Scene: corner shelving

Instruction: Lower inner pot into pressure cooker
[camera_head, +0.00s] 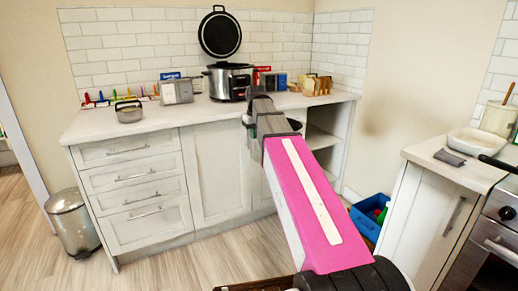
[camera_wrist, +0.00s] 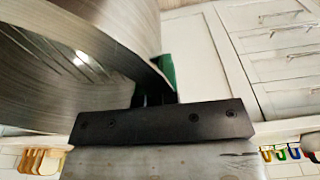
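The pressure cooker (camera_head: 229,82) stands on the back counter, with its round dark lid (camera_head: 220,35) raised upright above it. My gripper (camera_wrist: 157,92) is at the rim of the metal inner pot (camera_wrist: 85,60), which fills the left of the wrist view. The rim passes between the partly hidden fingers, and the gripper appears shut on it. In the head view, my arm covers most of the pot; a small dark curved part (camera_head: 295,125) shows right of the arm, in front of the counter's edge. The cooker's inside is hidden.
A grey metal box (camera_head: 177,91) and a small pot (camera_head: 129,111) stand on the counter (camera_head: 165,118) left of the cooker. Boxes and wooden items (camera_head: 318,84) stand to the right. A blue bin (camera_head: 368,217) and a trash can (camera_head: 70,222) are on the floor.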

